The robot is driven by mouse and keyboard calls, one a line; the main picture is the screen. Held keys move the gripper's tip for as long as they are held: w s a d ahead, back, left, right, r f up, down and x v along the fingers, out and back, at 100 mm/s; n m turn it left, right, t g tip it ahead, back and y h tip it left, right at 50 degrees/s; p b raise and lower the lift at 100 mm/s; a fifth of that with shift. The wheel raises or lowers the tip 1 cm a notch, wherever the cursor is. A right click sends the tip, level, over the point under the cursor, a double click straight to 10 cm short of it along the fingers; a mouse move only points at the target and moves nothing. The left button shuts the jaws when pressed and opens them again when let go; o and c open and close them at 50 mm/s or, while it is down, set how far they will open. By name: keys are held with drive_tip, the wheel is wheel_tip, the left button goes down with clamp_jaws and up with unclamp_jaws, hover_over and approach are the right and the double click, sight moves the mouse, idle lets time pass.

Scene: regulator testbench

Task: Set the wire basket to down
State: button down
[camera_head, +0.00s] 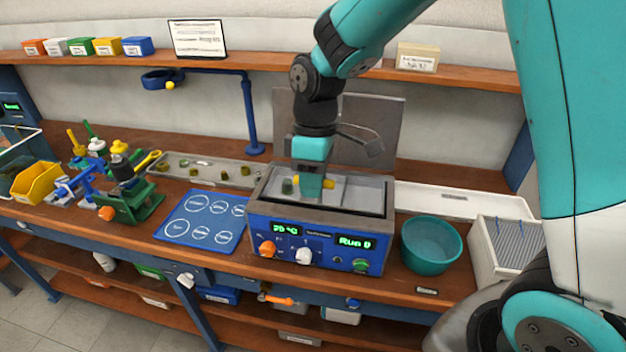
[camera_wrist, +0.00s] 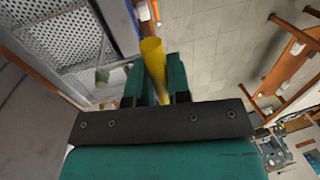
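The blue bath unit (camera_head: 313,243) stands on the bench with an open metal tank on top. My gripper (camera_head: 313,190) points down over the tank. In the wrist view its two green fingers (camera_wrist: 157,82) lie close on either side of a yellow handle (camera_wrist: 153,58) and appear shut on it. A small part of the yellow handle also shows beside the fingers in the head view (camera_head: 328,182). The mesh of the wire basket (camera_wrist: 62,42) shows at upper left in the wrist view. My gripper hides much of the tank in the head view, so the basket's height is unclear.
A teal bowl (camera_head: 431,246) stands right of the bath, near a white ribbed box (camera_head: 500,250). A blue mat (camera_head: 202,217) with white circles lies left. A metal tray (camera_head: 215,172) is behind it. A raised metal panel (camera_head: 385,125) stands behind the tank.

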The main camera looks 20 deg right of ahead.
wheel_tip(320, 180, down, 7)
drive_tip(key=b, duration=0.4)
drive_tip(key=shift+s, duration=0.15)
drive_tip(key=c, duration=1.2)
unclamp_jaws()
drive_tip(key=shift+b, duration=0.3)
drive_tip(key=shift+o, duration=0.5)
drive_tip(key=shift+w+r, duration=0.2)
wheel_tip(320, 180, up, 17)
drive_tip(key=w+d, duration=0.2)
drive_tip(key=shift+w+b, duration=0.3)
drive_tip(key=shift+b, duration=0.1)
